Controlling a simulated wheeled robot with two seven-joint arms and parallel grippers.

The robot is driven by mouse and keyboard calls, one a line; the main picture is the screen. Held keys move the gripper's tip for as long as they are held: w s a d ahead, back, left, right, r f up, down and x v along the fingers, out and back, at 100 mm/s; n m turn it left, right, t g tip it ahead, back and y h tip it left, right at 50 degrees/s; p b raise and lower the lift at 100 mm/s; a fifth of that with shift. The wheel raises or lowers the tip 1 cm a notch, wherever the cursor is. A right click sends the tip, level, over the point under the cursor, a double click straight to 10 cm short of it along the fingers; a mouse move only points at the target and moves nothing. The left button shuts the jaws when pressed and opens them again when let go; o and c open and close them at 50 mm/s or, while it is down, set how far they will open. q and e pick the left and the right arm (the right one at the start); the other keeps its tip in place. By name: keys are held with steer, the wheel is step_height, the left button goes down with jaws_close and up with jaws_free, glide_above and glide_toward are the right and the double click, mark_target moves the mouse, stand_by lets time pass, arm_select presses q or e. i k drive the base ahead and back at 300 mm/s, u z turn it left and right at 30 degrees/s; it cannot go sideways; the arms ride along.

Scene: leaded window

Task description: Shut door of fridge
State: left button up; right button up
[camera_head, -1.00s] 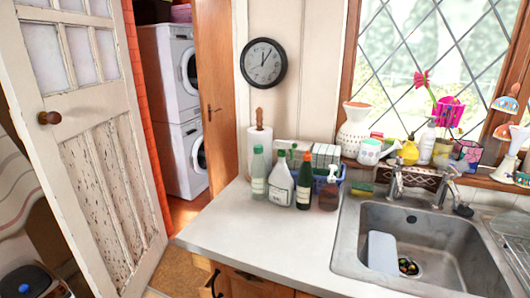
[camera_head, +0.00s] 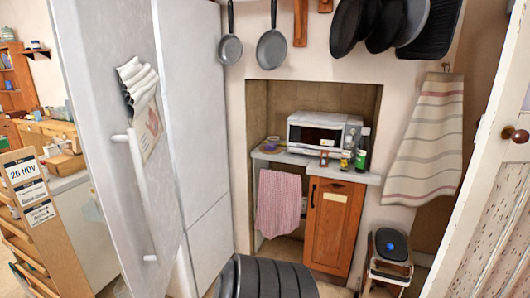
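The white fridge (camera_head: 200,120) stands at the left of the view. A tall white door panel (camera_head: 100,110) with a vertical white handle (camera_head: 143,195) stands at an angle on its near left side. A folded grey-white cloth (camera_head: 137,85) and a paper sheet hang on this panel. The panel seems swung out from the body, but I cannot tell how wide the gap is. The fridge interior is hidden. Neither of my grippers is in view.
A microwave (camera_head: 322,132) sits on a counter in the alcove. A stool (camera_head: 390,250) and a white wooden door (camera_head: 495,190) stand on the right. Pans hang above.

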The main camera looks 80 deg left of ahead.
mark_target(138, 204)
steer(key=u, duration=3.6)
steer(key=i, duration=1.65)
steer(key=u, duration=1.35)
steer(key=k, duration=1.15)
steer(key=z, duration=0.9)
